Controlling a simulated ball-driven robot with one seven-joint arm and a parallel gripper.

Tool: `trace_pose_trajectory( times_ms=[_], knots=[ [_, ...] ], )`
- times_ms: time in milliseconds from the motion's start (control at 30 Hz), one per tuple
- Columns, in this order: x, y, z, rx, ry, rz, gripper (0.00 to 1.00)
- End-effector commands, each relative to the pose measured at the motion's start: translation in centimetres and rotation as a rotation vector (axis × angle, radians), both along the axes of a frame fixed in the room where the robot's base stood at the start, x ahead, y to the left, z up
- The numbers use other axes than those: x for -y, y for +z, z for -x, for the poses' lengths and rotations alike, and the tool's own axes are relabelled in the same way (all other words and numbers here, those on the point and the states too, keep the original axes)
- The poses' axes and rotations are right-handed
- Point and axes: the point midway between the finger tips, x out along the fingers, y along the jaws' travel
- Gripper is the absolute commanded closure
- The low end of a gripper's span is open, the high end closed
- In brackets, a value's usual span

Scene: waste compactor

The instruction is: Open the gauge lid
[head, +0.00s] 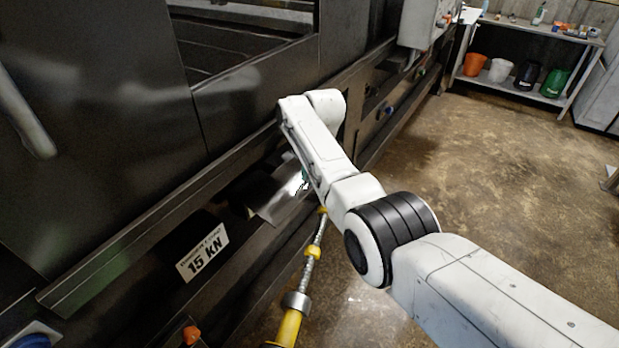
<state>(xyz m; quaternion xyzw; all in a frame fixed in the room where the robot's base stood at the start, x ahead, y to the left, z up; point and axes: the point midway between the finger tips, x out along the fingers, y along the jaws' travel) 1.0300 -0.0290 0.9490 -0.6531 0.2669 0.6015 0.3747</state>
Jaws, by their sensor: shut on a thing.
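A shiny metal flap (280,196), which looks like the gauge lid, sits low on the dark compactor's front, right of the "15 KN" label. It slopes down toward the front, and its right part passes behind my white arm. I cannot tell how far it is raised, and no gauge face shows. My arm reaches in from the lower right and bends at the compactor's front. My gripper is hidden behind the arm's far links, so its jaws and any contact with the flap do not show. A small green spot shows between flap and arm.
The compactor's long ledge (130,262) runs above the flap. A yellow-ended hose (312,252) stands just in front, close under my arm. An orange knob (190,335) is at the lower left. A shelf with buckets (500,70) is at the back. The floor to the right is clear.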

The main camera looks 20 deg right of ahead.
Motion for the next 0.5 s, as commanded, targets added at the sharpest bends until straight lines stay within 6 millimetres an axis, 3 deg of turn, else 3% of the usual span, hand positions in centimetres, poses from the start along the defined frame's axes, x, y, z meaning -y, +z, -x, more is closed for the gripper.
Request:
trace_pose_trajectory(
  times_ms=[200,500],
  knots=[
    [-0.4,2.0,-0.6,0.019,0.0,-0.005,1.0],
    [-0.7,3.0,-1.0,0.025,0.001,-0.006,1.0]
  ],
)
